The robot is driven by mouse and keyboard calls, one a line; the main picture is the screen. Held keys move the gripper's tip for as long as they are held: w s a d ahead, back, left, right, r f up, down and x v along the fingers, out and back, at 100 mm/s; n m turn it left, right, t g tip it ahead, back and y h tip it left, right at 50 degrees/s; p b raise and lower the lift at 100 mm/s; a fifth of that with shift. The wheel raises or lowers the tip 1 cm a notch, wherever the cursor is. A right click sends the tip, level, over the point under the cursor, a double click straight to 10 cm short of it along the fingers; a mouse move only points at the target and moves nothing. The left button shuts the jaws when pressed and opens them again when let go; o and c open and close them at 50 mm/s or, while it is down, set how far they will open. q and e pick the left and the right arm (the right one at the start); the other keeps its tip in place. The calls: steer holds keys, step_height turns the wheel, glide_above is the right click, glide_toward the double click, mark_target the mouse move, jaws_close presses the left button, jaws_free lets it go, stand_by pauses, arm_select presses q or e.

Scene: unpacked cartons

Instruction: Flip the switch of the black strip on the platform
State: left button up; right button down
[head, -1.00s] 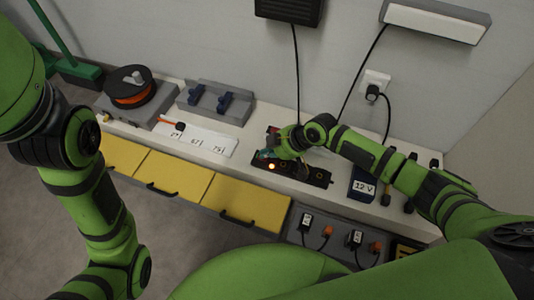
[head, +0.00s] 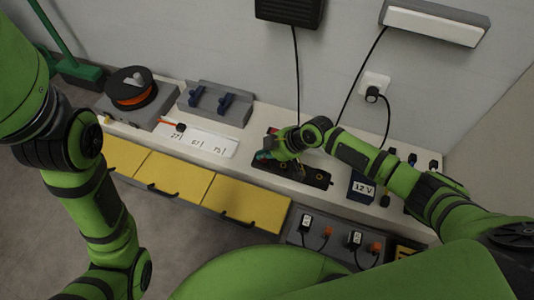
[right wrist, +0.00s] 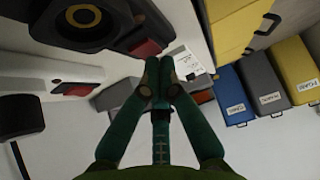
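The black strip (head: 308,176) lies on the white bench top (head: 232,170), with round sockets along it. My right gripper (head: 262,155) is over its left end and hides part of it. In the right wrist view, the green fingers (right wrist: 160,64) are together at the tips with nothing between them. A black body with a gold-ringed round socket (right wrist: 84,15) and a red piece (right wrist: 148,48) show beside and beyond the fingertips. I cannot tell whether the fingertips touch the switch. My left arm is at the left; its gripper is out of view.
A cable reel (head: 131,88) and a grey holder with blue levers (head: 214,105) stand left on the bench. A dark 12 V box (head: 362,187) is right of the strip. Yellow drawers (head: 245,202) front the bench. A cord hangs from the wall socket (head: 373,92).

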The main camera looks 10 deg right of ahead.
stand_by(0.3)
steer(key=v, duration=1.2)
steer(key=shift+w, duration=0.1)
